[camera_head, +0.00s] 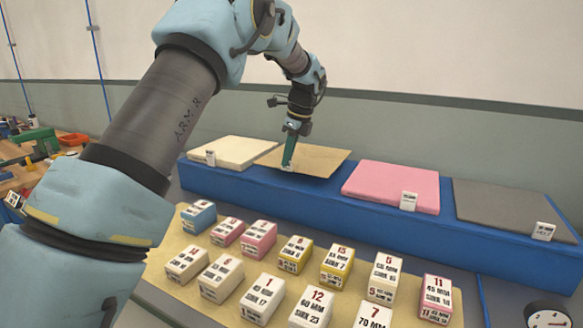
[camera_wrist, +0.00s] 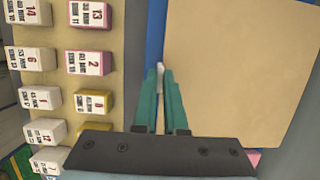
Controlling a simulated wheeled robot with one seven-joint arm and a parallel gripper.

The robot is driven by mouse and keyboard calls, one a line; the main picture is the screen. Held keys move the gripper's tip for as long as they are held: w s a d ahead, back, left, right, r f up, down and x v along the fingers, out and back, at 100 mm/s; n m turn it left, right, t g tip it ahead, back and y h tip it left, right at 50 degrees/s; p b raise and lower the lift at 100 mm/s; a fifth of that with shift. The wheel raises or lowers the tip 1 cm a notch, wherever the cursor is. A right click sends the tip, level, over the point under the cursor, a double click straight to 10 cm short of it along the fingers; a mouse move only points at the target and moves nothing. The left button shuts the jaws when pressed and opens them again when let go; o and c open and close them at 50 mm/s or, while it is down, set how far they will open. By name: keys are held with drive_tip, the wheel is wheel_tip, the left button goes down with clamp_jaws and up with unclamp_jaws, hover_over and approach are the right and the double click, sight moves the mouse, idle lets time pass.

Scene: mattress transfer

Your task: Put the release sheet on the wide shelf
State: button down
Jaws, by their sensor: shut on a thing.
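A thin tan sheet (camera_head: 318,159), which I take to be the release sheet, is over the long blue shelf (camera_head: 300,192), between a cream pad and a pink pad. It also fills the right of the wrist view (camera_wrist: 235,65). My gripper (camera_head: 288,163) points down at the sheet's left front edge and is shut on it. In the wrist view the green fingers (camera_wrist: 160,75) are close together at the sheet's edge, with a small white piece at their tips. I cannot tell whether the sheet rests on the blue shelf or hangs just above it.
The cream pad (camera_head: 229,151), pink pad (camera_head: 392,185) and grey pad (camera_head: 508,208) lie on the blue shelf, with small white tags. Several labelled blocks (camera_head: 262,297) stand in rows on a tan board in front. A cluttered wooden bench (camera_head: 20,175) is at the left.

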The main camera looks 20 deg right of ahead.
sight(288, 168)
drive_tip(key=shift+f+p, duration=0.4)
drive_tip(key=shift+f, duration=1.5)
drive_tip(key=c, duration=1)
unclamp_jaws()
